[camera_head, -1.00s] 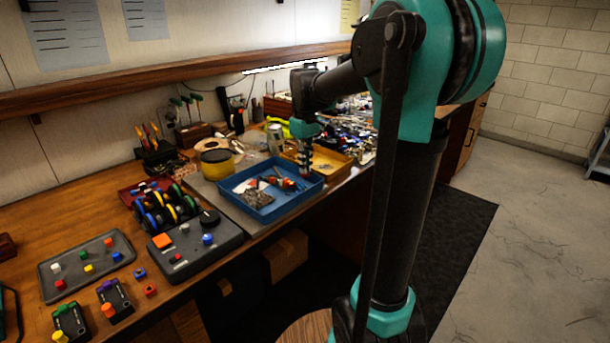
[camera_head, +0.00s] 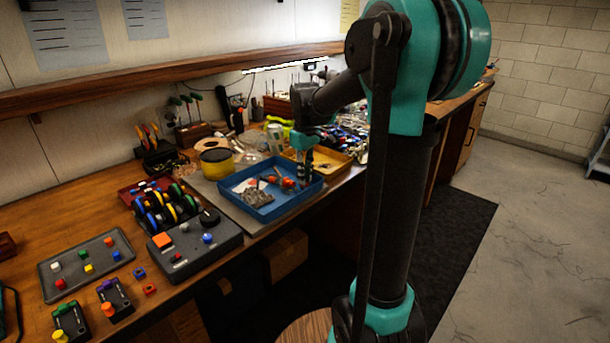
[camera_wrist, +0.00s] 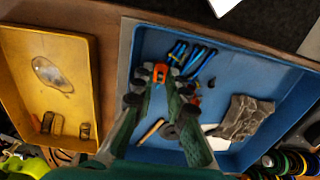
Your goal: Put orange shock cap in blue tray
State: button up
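The blue tray (camera_head: 262,214) stands on the bench with small parts in it. It fills the middle and right of the wrist view (camera_wrist: 285,82). My gripper (camera_head: 305,183) points down over the tray's right part. In the wrist view, my gripper (camera_wrist: 159,80) has its fingers closed in on the orange shock cap (camera_wrist: 160,70), which sits between the tips above the tray. The cap's contact with the fingers is partly hidden. In the head view I cannot make out the cap at the tips. A red-orange part (camera_head: 283,181) lies in the tray.
A yellow tray (camera_head: 339,161) adjoins the blue tray on the right. Inside the blue tray are a crumpled grey piece (camera_wrist: 245,117) and dark and blue parts (camera_wrist: 192,57).

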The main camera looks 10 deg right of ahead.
notch_tip(320, 180, up, 12)
jog(key=shift+r, duration=0.15)
dwell(0.5)
